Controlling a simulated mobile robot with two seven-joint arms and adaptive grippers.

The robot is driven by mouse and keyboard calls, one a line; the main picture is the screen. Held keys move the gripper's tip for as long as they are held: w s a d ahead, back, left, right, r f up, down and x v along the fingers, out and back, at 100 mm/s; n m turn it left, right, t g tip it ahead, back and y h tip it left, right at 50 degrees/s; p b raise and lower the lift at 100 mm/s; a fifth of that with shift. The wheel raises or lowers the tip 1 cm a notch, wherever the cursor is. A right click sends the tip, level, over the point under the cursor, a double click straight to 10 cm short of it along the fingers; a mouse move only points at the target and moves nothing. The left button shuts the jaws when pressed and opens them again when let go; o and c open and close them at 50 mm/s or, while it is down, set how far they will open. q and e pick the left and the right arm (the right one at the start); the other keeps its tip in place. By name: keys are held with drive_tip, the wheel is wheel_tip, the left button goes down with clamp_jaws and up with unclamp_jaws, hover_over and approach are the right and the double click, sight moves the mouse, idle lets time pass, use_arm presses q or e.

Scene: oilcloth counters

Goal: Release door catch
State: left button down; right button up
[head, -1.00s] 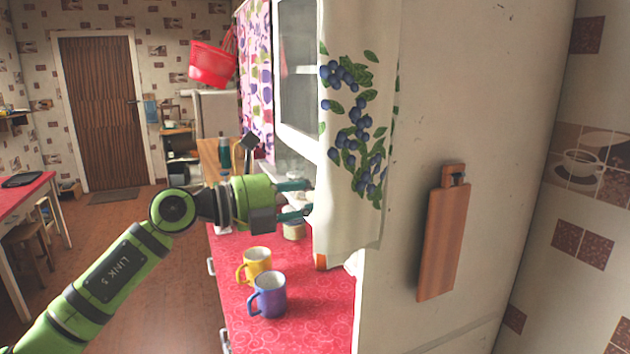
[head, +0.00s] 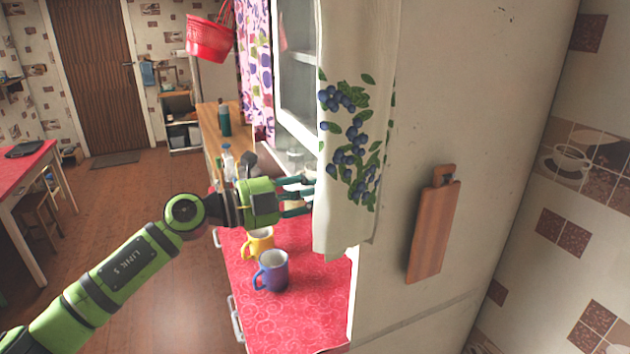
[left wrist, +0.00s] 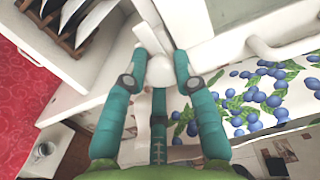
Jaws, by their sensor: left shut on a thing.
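The white cupboard door (head: 297,85) with glass panes stands above the counter, and a cloth printed with blueberries (head: 335,215) hangs beside it. My left gripper (head: 308,194) is at the lower edge of the door, its fingertips partly against or behind the cloth. In the left wrist view my left gripper (left wrist: 159,72) is shut on a rounded white catch (left wrist: 160,72), with a finger on each side. The catch's mounting is partly hidden by the fingers. My right gripper is not in view.
A yellow mug (head: 258,243) and a blue mug (head: 271,271) stand on the red counter (head: 300,315) below the gripper. A cutting board (head: 433,230) hangs on the pale side panel at right.

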use_arm(q)
drive_tip(key=shift+w+a+r, duration=0.15)
drive_tip(key=shift+r, duration=0.2)
drive_tip(key=c, duration=1)
unclamp_jaws()
drive_tip(key=shift+f, duration=0.1)
drive_tip(key=shift+w+f, duration=0.1)
drive_tip(key=shift+f, duration=0.05)
drive_tip(key=v, duration=1.2)
drive_tip(key=shift+f, duration=0.1)
